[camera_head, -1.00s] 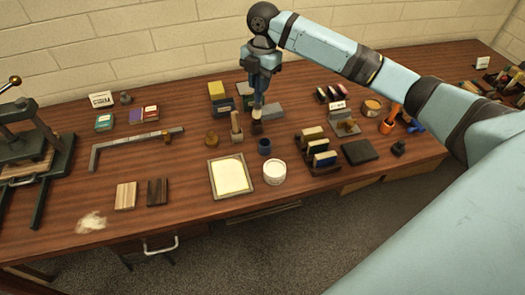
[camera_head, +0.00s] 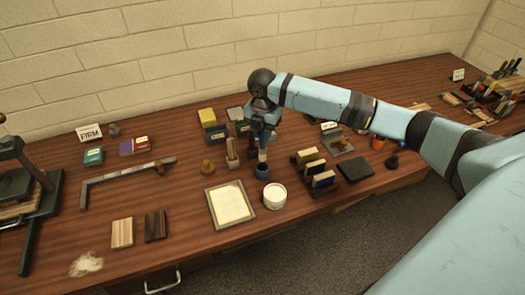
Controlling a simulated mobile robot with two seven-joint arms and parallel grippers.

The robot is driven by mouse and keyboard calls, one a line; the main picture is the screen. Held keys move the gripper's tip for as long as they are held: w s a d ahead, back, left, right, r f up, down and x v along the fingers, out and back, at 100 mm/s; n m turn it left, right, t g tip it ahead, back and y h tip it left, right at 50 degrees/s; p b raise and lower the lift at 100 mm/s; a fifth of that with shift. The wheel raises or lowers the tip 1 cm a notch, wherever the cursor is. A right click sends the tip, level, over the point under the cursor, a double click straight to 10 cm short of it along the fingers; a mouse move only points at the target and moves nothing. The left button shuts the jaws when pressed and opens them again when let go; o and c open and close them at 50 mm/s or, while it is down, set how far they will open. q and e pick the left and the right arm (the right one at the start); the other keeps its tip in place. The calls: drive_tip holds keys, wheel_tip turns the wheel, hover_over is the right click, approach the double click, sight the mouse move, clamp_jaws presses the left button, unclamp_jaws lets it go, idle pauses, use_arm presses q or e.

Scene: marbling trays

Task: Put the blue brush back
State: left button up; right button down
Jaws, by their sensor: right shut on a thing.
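My right gripper (camera_head: 264,137) points down over the middle of the table and is shut on a brush (camera_head: 262,156) with a pale handle, held upright. A small blue pot (camera_head: 263,172) stands directly below. The brush's lower end meets the pot's mouth in the picture; its tip is hidden, and I cannot tell how far inside it is. Another brush with a wooden handle (camera_head: 230,147) stands in a beige pot (camera_head: 233,162) just left. My left gripper is not in view.
A white tub (camera_head: 274,196) and a tray with a cream sheet (camera_head: 213,191) lie in front.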

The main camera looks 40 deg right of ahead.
sight(263, 152)
wheel_tip(263, 152, down, 8)
drive_tip(key=shift+f+p, duration=0.1)
drive_tip(key=shift+p, duration=0.2)
drive_tip(key=shift+f, duration=0.15)
drive_tip(key=c, duration=1)
unclamp_jaws()
